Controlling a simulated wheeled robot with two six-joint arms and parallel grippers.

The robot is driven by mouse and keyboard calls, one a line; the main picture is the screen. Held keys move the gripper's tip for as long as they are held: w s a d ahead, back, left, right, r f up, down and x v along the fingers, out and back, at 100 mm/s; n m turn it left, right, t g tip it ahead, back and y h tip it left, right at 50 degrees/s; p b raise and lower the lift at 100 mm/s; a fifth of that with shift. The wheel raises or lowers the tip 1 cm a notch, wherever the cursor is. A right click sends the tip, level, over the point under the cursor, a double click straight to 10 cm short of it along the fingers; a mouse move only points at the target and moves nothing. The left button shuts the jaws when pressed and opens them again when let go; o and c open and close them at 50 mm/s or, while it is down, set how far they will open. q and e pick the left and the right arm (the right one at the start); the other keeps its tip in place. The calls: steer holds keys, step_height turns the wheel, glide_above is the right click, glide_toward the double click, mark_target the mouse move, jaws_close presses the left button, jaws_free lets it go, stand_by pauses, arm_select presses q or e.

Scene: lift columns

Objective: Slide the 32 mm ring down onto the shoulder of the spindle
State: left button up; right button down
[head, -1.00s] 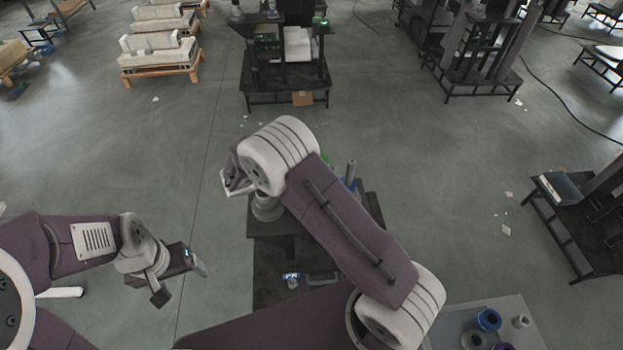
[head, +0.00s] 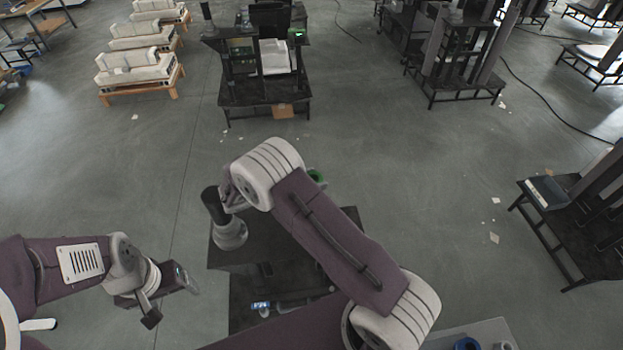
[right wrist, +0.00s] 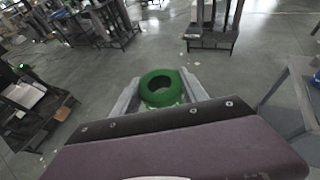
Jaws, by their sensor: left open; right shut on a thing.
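The green ring (right wrist: 161,88) sits between the two grey fingers of my right gripper (right wrist: 159,86) in the right wrist view, its hole showing. In the head view part of the ring (head: 316,176) shows beyond my right forearm, which hides the gripper. My left gripper (head: 171,299) is open and empty, left of the table.
The dark table (head: 240,257) is largely covered by my right arm. A blue-and-white object (head: 261,307) lies on its lower shelf. A grey table with a blue ring (head: 467,344) is at the bottom right. Open floor surrounds the table; equipment stations stand farther back.

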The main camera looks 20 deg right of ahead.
steer(key=shift+s+a+f+b, duration=0.25)
steer(key=shift+f+b, duration=0.1)
steer(key=shift+f, duration=0.3)
steer(key=shift+a+f, duration=0.15)
steer(key=shift+f, duration=0.1)
steer(key=shift+w+d+f+b, duration=0.1)
steer(key=shift+d+f+b, duration=0.05)
steer(key=shift+f+b, duration=0.3)
steer(key=shift+w+d+f+b, duration=0.1)
steer(key=shift+f+b, duration=0.25)
steer(key=shift+f, duration=0.1)
step_height(320, 180, down, 4)
steer(key=b, duration=0.2)
steer(key=shift+a+r+b, duration=0.1)
steer(key=shift+r+b, duration=0.15)
steer(key=shift+b, duration=0.1)
steer(key=shift+f+b, duration=1.1)
steer(key=shift+f, duration=0.35)
arm_select(q)
step_height(320, 180, down, 8)
steer(key=shift+a+r, duration=0.15)
steer(key=shift+a, duration=0.15)
steer(key=shift+s, duration=0.1)
arm_select(e)
steer(key=shift+s, duration=0.1)
steer(key=c, duration=0.5)
jaws_free()
